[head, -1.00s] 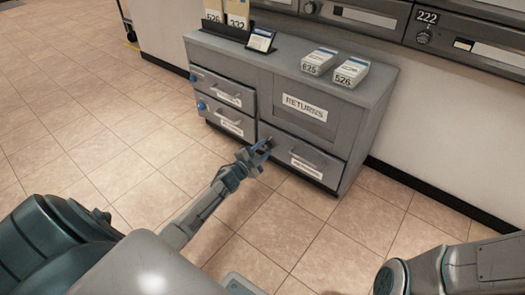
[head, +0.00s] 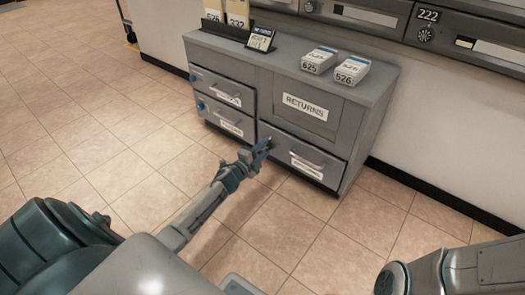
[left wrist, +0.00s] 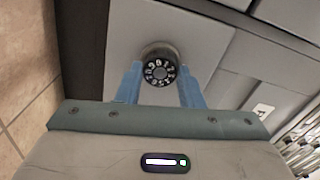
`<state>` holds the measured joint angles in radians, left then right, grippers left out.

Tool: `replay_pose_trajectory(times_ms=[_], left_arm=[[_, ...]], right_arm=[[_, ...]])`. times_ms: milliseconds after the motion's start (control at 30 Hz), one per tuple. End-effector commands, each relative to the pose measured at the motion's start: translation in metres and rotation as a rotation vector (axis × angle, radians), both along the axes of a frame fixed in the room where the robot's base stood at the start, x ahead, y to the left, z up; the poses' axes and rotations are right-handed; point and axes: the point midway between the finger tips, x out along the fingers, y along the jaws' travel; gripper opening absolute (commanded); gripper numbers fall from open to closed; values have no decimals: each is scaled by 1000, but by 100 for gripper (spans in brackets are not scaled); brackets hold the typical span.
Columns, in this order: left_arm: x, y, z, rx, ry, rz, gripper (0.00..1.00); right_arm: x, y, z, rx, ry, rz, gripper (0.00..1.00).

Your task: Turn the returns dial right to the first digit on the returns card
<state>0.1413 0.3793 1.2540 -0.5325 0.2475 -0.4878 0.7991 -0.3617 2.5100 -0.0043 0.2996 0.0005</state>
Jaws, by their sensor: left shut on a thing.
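The returns dial (left wrist: 159,72) is a round black knob with white digits around its rim, seen in the left wrist view on a grey drawer front. Its digits are too small to read surely. My left gripper (head: 262,150) is shut on the dial, one blue finger on each side, at the upper left of the cabinet's large lower drawer. In the head view the gripper hides most of the dial. A small dark stand with a card (head: 260,39), probably the returns card, is on the cabinet top; its writing is too small to read. My right gripper is out of view.
The grey cabinet (head: 335,134) has a RETURNS label on its upper right door, drawers with bar handles and blue knobs at left. Two mail bundles marked 625 (head: 318,60) and 526 (head: 351,72) lie on top. Wall mailboxes are behind. The floor in front is clear.

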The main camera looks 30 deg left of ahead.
Motion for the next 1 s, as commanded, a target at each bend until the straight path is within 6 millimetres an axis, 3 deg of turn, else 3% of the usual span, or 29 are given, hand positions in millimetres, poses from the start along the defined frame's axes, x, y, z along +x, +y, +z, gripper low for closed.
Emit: replay_pose_trajectory(times_ms=[267,300,400,767,1000], left_arm=[[0,-1,0,-2,0,-2,11],[0,-1,0,-2,0,-1,42],[0,-1,0,-2,0,-1,56],[-7,0,0,-2,1,0,56],[-47,3,1,-2,3,-2,56]], right_arm=[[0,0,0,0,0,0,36],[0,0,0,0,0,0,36],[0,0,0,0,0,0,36],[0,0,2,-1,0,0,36],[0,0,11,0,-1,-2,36]])
